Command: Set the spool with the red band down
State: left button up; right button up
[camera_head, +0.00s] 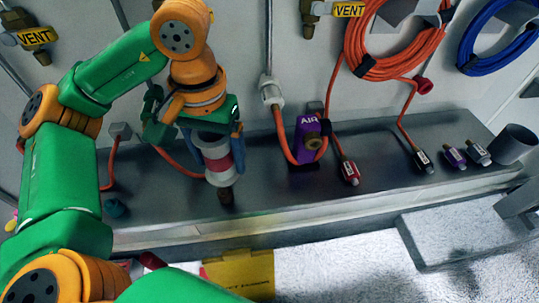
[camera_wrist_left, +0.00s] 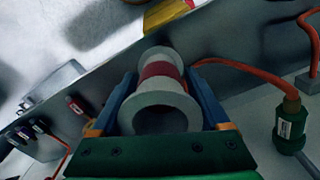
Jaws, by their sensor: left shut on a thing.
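The spool with the red band (camera_head: 217,160) is white and stands roughly upright in the head view, over the dark bench ledge (camera_head: 268,190). My left gripper (camera_head: 218,150) is shut on it from above, with a blue finger on each side. In the left wrist view the spool (camera_wrist_left: 160,92) sits between the two blue fingers of my left gripper (camera_wrist_left: 160,98), its hollow end facing the camera. My right gripper is not in view.
A purple AIR block (camera_head: 308,143) with an orange hose stands right of the spool. Several hose connectors, one with a red body (camera_head: 349,172), lie farther right, near a grey cup (camera_head: 513,144). A yellow sign (camera_head: 240,274) is below the ledge. The ledge's front right of the spool is clear.

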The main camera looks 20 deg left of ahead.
pick_arm(q)
jog(key=w, duration=0.1)
jog(key=w+d+f, duration=0.1)
jog(key=shift+w+f, duration=0.15)
jog(key=shift+w, duration=0.25)
jog(key=w+f, duration=0.2)
jog(key=w+d+f, duration=0.1)
jog(key=f, duration=0.1)
jog(key=shift+w+f+b, duration=0.25)
jog(key=shift+w+b, duration=0.05)
jog(key=shift+w, duration=0.1)
jog(key=shift+w+f+p, duration=0.35)
jog(key=shift+w+f, duration=0.35)
jog(key=shift+w, duration=0.15)
notch_tip(320, 180, down, 3)
jog(key=shift+r+p, duration=0.2)
jog(key=shift+p, duration=0.6)
jog(key=shift+s+f, duration=0.1)
jog(key=shift+f, duration=0.45)
jog(key=o, duration=1.5)
jog(key=shift+r, duration=0.1)
